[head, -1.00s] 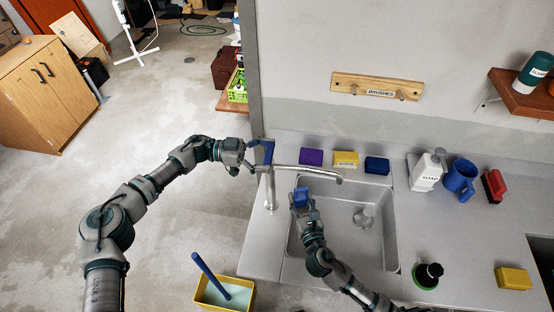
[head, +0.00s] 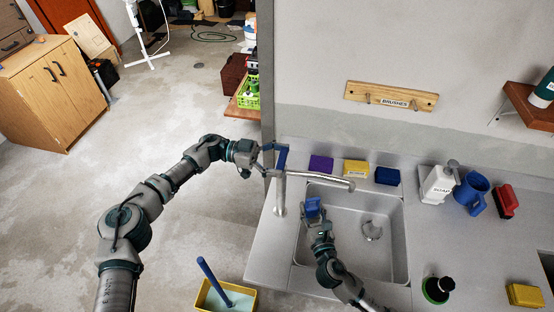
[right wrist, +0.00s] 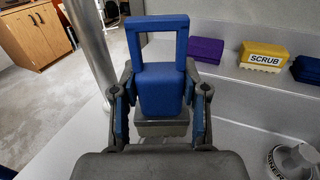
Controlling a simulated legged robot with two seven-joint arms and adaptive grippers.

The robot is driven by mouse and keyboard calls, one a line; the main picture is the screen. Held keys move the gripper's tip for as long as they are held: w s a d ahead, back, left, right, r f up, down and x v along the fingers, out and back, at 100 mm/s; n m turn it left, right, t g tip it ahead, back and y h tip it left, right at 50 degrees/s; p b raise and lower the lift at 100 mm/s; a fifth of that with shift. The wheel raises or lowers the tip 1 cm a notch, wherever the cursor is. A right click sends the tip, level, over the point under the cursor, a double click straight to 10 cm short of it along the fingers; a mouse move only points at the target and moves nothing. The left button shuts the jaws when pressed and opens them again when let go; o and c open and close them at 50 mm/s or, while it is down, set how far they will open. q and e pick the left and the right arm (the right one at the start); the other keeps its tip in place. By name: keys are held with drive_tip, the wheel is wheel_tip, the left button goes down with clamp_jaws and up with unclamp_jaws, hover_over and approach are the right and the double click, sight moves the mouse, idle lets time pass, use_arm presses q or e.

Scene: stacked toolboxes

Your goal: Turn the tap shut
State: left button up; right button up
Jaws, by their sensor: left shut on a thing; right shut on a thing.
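The metal tap (head: 279,195) rises at the sink's left edge, its spout pointing right over the basin. A blue frame-shaped handle (head: 281,158) is at its top. My left gripper (head: 263,158) is shut on this handle from the left. My right gripper (head: 313,212) is over the left part of the sink, below the spout, shut on a blue block with a rectangular loop. In the right wrist view the block (right wrist: 160,88) is upright between the fingers, with a grey base under it. The tap column (right wrist: 92,45) stands to its left there. The fingertips' contact is partly hidden.
The sink (head: 385,250) holds a drain piece. A soap bottle (head: 438,185), blue mug (head: 470,193) and red brush (head: 506,201) stand right. A yellow bucket (head: 222,297) is on the floor.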

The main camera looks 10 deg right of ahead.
use_arm(q)
drive_tip(key=shift+s+d+r, duration=0.1)
drive_tip(key=shift+d, duration=0.05)
idle(0.6)
drive_tip(key=o, duration=0.8)
drive_tip(key=shift+o, duration=0.5)
drive_tip(key=shift+d, duration=0.45)
drive_tip(key=v, duration=1.2)
drive_tip(key=shift+w+d, duration=0.2)
drive_tip(key=shift+w, duration=0.05)
drive_tip(key=shift+d, duration=0.1)
drive_tip(key=shift+a, duration=0.35)
drive_tip(key=shift+f, duration=0.25)
